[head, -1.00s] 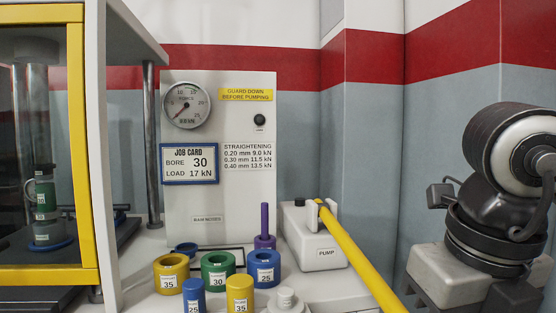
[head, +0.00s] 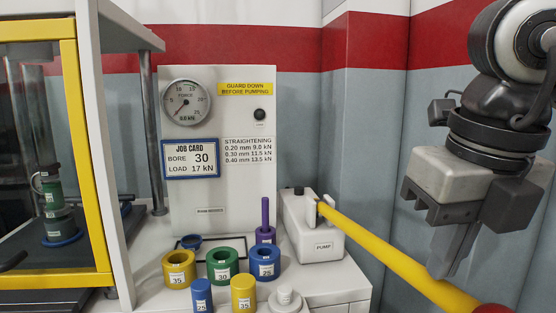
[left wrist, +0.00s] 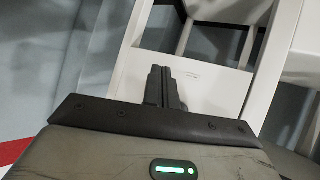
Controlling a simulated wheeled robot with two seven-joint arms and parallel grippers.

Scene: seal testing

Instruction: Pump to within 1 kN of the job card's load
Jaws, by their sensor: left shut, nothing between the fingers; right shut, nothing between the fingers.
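The job card (head: 191,158) reads bore 30, load 17 kN. The force gauge (head: 185,101) above it has its needle at the lower left, near the low end; its small digital readout is too small to read surely. The white pump (head: 313,235) has a long yellow handle (head: 385,248), sloping down right to a red end (head: 492,309). My right gripper (head: 441,274) is shut and empty, fingertips pointing down at the handle's upper edge; contact is unclear. My left gripper (left wrist: 165,88) is shut and empty in the left wrist view. The yellow-framed guard (head: 88,150) stands in front of the press.
A green ring-shaped part sits in a stack (head: 54,205) behind the guard. Yellow (head: 178,270), green (head: 222,267) and blue (head: 265,263) bushings and several pins stand on the bench left of the pump. A purple post (head: 265,215) rises behind them.

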